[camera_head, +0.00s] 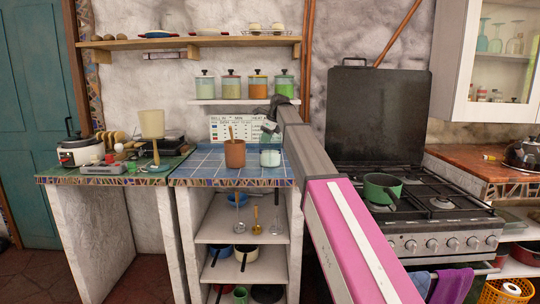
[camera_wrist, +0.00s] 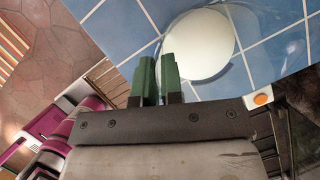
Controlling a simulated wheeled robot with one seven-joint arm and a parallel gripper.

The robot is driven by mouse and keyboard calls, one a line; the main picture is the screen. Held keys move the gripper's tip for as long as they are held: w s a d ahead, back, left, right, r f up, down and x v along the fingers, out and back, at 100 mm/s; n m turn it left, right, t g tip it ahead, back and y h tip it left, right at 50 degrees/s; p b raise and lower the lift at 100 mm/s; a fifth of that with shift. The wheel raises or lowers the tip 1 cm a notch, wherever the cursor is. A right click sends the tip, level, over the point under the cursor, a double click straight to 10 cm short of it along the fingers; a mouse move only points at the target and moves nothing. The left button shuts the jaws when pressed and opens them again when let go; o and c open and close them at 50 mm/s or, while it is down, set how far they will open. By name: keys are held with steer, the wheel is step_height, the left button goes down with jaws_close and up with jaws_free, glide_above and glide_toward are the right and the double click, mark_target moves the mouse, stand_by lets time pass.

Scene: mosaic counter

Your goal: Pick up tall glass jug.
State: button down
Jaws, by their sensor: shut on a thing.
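A pale vessel (camera_head: 270,158), which I take to be the glass jug, stands upright at the right of the blue-tiled counter, just below my gripper (camera_head: 268,136). In the wrist view it shows from above as a white round area (camera_wrist: 205,45), with faint clear curved edges to its right. The green fingers of my gripper (camera_wrist: 159,75) are close together at its left edge, shut on a thin part of it. The exact part held is hidden between the fingers. I cannot tell whether its base touches the tiles.
A terracotta pot (camera_head: 235,153) with a spoon stands to the left on the tiles (camera_head: 205,164). A shelf (camera_head: 230,101) with several lidded jars is above. The stove (camera_head: 440,215) with a green pan (camera_head: 382,188) is to the right.

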steer(key=shift+r, duration=0.1)
stand_by(0.3)
step_height(320, 180, up, 10)
stand_by(0.6)
steer(key=shift+s, duration=0.1)
